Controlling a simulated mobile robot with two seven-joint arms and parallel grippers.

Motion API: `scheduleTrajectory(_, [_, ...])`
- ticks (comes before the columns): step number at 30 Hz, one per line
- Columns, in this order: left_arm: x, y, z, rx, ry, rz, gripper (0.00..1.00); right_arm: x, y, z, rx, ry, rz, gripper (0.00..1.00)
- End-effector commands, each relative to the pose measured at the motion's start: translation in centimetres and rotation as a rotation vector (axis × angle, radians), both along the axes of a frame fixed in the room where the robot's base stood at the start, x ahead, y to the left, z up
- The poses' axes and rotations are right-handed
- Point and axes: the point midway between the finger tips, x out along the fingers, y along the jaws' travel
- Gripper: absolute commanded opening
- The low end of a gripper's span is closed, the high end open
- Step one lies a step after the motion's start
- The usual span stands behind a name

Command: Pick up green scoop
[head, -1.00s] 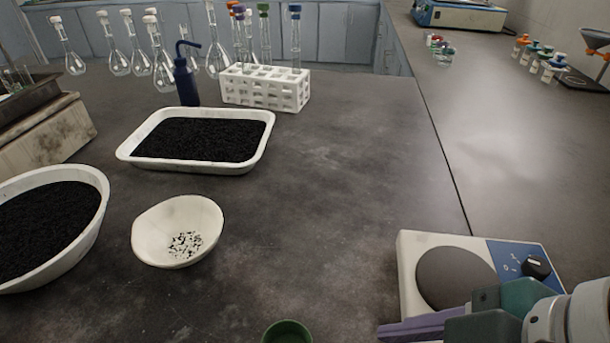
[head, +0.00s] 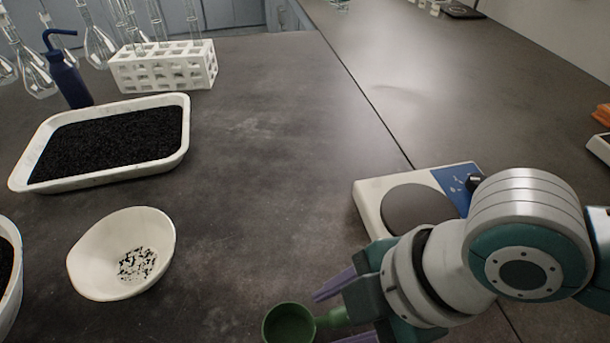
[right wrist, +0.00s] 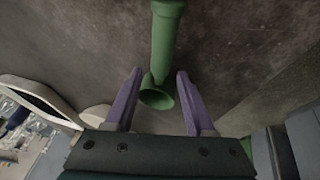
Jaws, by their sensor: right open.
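The green scoop (head: 288,324) lies at the bottom edge of the head view, its round cup to the left and its handle pointing right towards my right gripper (head: 334,318). The purple fingers are open, on either side of the handle in that picture. In the right wrist view, the scoop (right wrist: 165,45) runs from the top edge down to a flared end between the two spread fingers of the right gripper (right wrist: 158,74). Gaps show on both sides, and no finger visibly touches it. My left gripper is not in view.
A device with a round dark plate (head: 420,208) stands right behind my right gripper. A white bowl with black and white grains (head: 95,250) sits to the left. A white tray of black granules (head: 182,150) and a white tube rack (head: 165,72) stand farther back. The middle counter is clear.

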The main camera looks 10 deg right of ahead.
Motion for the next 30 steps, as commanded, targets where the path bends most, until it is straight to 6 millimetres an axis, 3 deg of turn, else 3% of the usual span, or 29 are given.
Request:
scheduleTrajectory(9, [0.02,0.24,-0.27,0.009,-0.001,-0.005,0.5,0.18,0.38,-0.84,-0.001,-0.003,0.001,0.55])
scheduleTrajectory(24, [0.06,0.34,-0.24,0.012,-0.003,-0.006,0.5,0.16,0.36,-0.82,-0.001,-0.001,0.0,0.0])
scheduleTrajectory(30, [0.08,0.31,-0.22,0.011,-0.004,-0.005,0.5,0.16,0.36,-0.82,-0.001,-0.001,0.0,0.0])
